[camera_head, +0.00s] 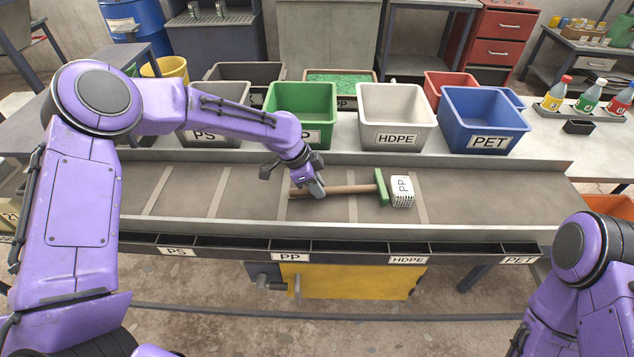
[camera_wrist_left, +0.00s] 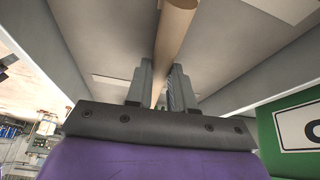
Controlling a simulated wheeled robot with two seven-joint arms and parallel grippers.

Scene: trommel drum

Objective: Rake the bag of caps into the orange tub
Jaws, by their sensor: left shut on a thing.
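My left gripper (camera_head: 312,188) is shut on the wooden handle of a rake (camera_head: 350,189), near the end away from its head. The handle also shows between the fingers in the left wrist view (camera_wrist_left: 174,30). The rake's green head (camera_head: 381,187) is at the right end, on or just above the grey belt. The bag of caps (camera_head: 402,190), white and marked PP, sits on the belt just right of the head; I cannot tell if they touch. The orange tub (camera_head: 612,205) shows partly at the right edge, beyond the belt's end. My right gripper is out of view.
Grey, green, white and blue bins (camera_head: 484,120) stand behind the belt (camera_head: 470,205). A black labelled trough (camera_head: 340,246) runs along its front. Bottles (camera_head: 588,98) stand at the back right. The belt right of the bag is clear.

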